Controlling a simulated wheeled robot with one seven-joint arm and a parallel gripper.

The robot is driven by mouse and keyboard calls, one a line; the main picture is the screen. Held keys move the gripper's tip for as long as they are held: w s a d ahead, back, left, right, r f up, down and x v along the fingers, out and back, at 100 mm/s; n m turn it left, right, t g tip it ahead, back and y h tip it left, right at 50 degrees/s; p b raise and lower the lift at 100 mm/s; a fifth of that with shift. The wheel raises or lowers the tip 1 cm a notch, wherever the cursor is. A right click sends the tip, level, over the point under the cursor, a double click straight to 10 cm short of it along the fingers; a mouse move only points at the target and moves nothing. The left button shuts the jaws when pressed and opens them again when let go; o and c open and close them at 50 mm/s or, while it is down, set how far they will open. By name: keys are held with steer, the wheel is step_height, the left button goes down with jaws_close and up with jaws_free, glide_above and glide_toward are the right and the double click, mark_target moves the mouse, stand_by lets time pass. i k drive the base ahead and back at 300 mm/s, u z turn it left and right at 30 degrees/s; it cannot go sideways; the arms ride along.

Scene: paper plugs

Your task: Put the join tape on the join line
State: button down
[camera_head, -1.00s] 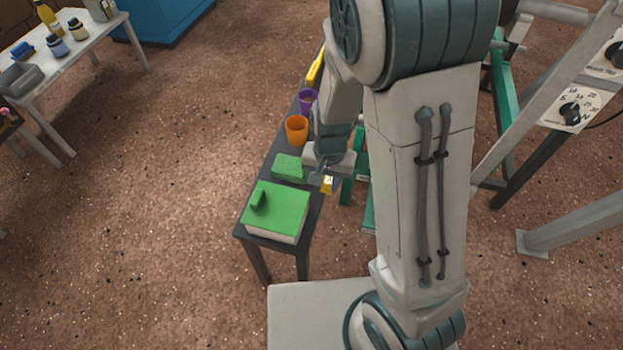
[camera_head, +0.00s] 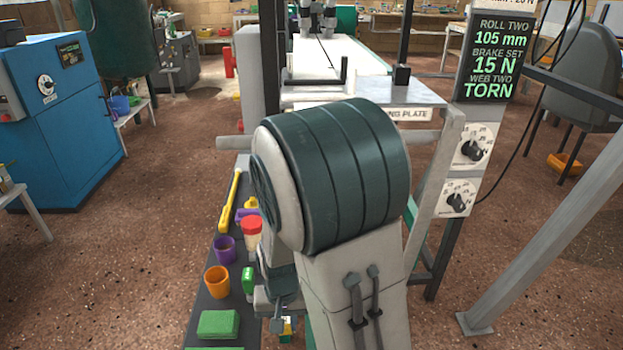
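My gripper (camera_head: 282,324) hangs low beside the right edge of the dark narrow bench, partly hidden by my own arm. A small yellow and white piece (camera_head: 287,329) shows at its fingertips. I cannot tell whether this is the join tape, or whether the fingers are shut on it. A plate whose label ends in "NG PLATE" (camera_head: 404,114) stands behind my arm, on the grey machine frame. My arm covers part of this plate. I cannot make out a join line on it.
The bench (camera_head: 208,318) carries an orange cup (camera_head: 217,282), a purple cup (camera_head: 225,250), a green block (camera_head: 218,324), a red-lidded tub (camera_head: 251,231) and a yellow-handled tool (camera_head: 230,203). A display (camera_head: 489,60) reads "WEB TWO TORN". Open floor lies to the left.

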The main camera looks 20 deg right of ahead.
mark_target(318, 92)
steer(key=u, duration=1.75)
steer(key=k, duration=2)
steer(key=z, duration=1.35)
steer(key=i, duration=1)
